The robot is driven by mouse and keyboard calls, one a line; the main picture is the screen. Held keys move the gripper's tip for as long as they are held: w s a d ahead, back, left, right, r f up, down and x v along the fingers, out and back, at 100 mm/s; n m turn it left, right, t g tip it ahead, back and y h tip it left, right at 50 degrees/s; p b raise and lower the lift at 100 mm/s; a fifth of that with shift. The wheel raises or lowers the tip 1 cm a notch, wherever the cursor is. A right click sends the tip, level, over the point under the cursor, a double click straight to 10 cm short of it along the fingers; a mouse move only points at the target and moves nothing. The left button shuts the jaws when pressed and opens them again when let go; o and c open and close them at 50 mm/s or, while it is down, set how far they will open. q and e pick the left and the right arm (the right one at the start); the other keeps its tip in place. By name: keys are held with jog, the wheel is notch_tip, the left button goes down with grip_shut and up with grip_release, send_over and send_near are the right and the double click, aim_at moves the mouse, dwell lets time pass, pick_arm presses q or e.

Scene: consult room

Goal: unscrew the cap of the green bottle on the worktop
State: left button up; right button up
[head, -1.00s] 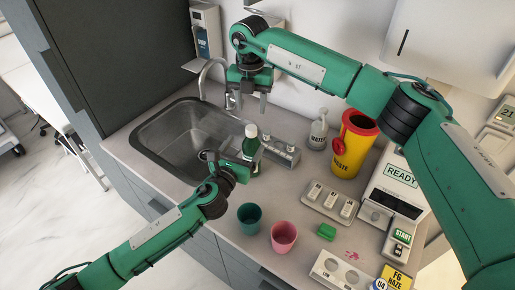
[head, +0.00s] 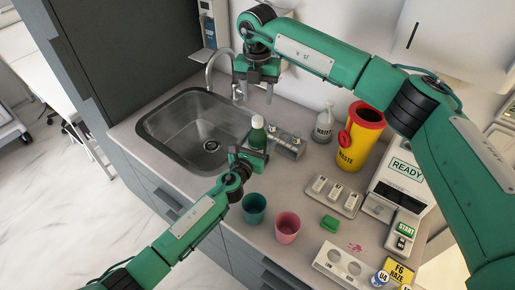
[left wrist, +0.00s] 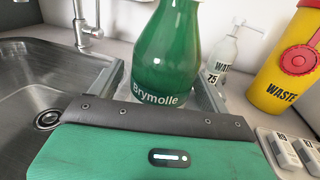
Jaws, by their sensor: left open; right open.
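The green bottle (head: 257,137) stands upright on the worktop (head: 213,178), just right of the sink. Its pale cap (head: 258,121) shows in the head view. In the left wrist view the bottle body (left wrist: 167,55), marked "Brymolle", stands between the fingers, and its top is out of frame. My left gripper (head: 250,154) is open low around the bottle; I cannot tell whether either finger touches it. My right gripper (head: 257,94) is open and empty, fingers pointing down, above the cap and apart from it in the head view.
The sink (head: 195,130) and its tap (head: 222,62) are left of the bottle. A teal cup (head: 254,208) and pink cup (head: 287,228) stand in front.

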aim_at(257, 118)
pick_arm(q)
jog(key=shift+w+d, duration=0.25)
jog(key=shift+w, duration=0.2)
grip_shut()
pick_arm(e)
jog(key=m, duration=1)
jog(key=shift+m, duration=0.4)
jog(key=m, duration=0.2)
jog(key=shift+m, duration=0.3)
jog(key=shift+f, duration=4)
